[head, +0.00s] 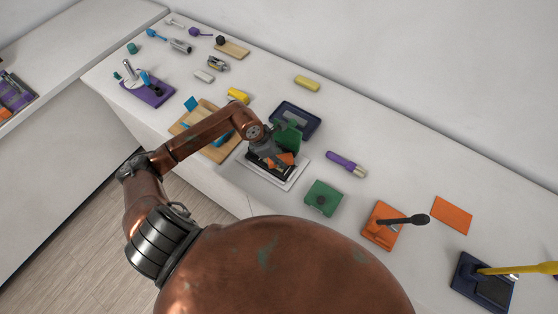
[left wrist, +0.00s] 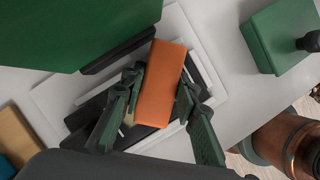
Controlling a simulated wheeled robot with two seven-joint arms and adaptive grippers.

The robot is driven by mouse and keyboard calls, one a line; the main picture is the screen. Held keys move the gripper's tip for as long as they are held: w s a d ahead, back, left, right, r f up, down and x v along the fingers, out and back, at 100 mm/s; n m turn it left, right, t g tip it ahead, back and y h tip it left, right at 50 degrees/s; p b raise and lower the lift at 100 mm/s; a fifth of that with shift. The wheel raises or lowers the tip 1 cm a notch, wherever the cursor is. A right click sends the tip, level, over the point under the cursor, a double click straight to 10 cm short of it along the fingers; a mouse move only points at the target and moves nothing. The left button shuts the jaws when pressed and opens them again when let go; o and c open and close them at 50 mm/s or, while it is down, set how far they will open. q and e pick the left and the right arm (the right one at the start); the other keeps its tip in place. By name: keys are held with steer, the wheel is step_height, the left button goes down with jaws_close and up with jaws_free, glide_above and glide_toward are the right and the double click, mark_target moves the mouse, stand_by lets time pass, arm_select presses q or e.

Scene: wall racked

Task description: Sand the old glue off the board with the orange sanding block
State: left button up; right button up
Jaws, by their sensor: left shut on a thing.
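My left gripper (head: 280,160) is shut on the orange sanding block (head: 286,158), which is small and partly hidden by the fingers in the head view. In the left wrist view the orange block (left wrist: 161,84) lies between the two green fingers of the gripper (left wrist: 160,100). Below it is a dark board (left wrist: 88,112) in a white tray-like frame (left wrist: 52,99). The block covers part of the board, and I cannot tell whether it touches it. A small tan patch (left wrist: 127,118) shows beside a finger; I cannot tell whether it is glue. My right gripper is not in view.
A dark blue tray (head: 314,118) is behind the frame, and a green block with a knob (head: 323,198) is to its right. A purple-handled tool (head: 346,163) lies farther right. A wooden board (head: 185,122) is at left.

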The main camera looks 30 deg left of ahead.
mark_target(271, 161)
arm_select(q)
steer(key=shift+a, duration=0.1)
stand_by(0.3)
steer(key=shift+a+b, duration=0.3)
steer(key=shift+a, duration=0.5)
steer(key=shift+s+r, duration=0.1)
steer(key=shift+s, duration=0.55)
steer(key=shift+s+a, duration=0.1)
steer(key=shift+s, duration=0.6)
steer(key=shift+a+b, duration=0.1)
steer(key=shift+b, duration=0.2)
